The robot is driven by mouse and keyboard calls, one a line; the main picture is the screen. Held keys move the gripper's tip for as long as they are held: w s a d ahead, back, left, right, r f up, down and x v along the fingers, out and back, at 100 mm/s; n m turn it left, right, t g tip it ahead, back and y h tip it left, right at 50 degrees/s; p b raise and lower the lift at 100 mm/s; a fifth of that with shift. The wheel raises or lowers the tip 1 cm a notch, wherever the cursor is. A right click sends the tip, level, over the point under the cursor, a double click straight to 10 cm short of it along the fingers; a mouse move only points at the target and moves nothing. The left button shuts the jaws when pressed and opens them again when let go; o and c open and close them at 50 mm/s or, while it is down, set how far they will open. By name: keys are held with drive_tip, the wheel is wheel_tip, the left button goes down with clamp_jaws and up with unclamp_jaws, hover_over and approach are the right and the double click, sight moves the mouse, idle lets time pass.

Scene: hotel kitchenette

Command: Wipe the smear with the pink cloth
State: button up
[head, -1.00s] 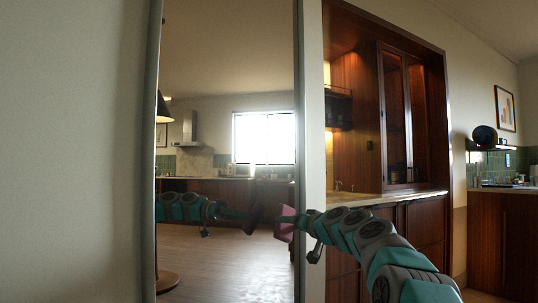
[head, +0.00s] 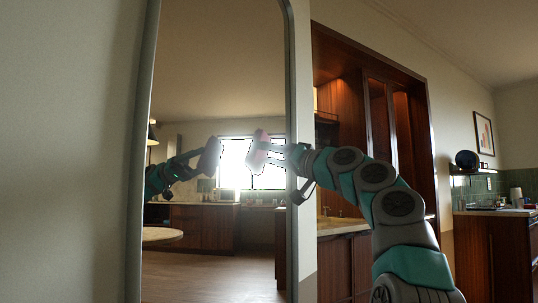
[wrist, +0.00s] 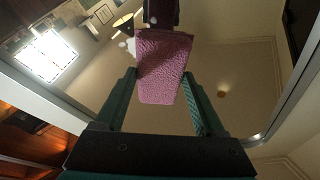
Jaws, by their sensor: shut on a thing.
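The pink cloth (head: 259,147) is held in front of the tall mirror (head: 215,90), at about the height of the reflected window. It is a folded, textured pad in the wrist view (wrist: 163,62), between the two green fingers of my gripper (wrist: 160,82). My gripper also shows in the head view (head: 270,152), shut on the cloth and reaching left from the mirror's right edge. A reflection of my arm and the cloth's dark back faces it, with a gap between. Small whitish blobs (wrist: 128,45) show left of the cloth in the wrist view; I cannot tell if they are the smear.
The mirror's grey frame (head: 291,60) runs close beside my gripper. A wooden cabinet niche with a counter (head: 335,225) stands to the right. A further counter (head: 495,212) with small items is at the far right.

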drive_tip(key=shift+w+a+r+p, duration=0.1)
drive_tip(key=shift+w+a+p, duration=0.4)
drive_tip(key=shift+a, duration=0.35)
drive_tip(key=shift+w+a+p, duration=0.25)
drive_tip(key=shift+w+a, duration=0.3)
drive_tip(key=shift+a, duration=0.3)
drive_tip(key=shift+w+a, duration=0.3)
drive_tip(key=shift+a, duration=0.25)
drive_tip(key=shift+w+a+p, duration=0.5)
drive_tip(key=shift+a+p, duration=0.05)
drive_tip(key=shift+a, duration=0.2)
drive_tip(key=shift+w+d, duration=0.1)
drive_tip(key=w+d+p, duration=0.1)
drive_tip(key=w+p, duration=0.2)
drive_tip(key=shift+d, duration=0.4)
drive_tip(key=shift+a, duration=0.1)
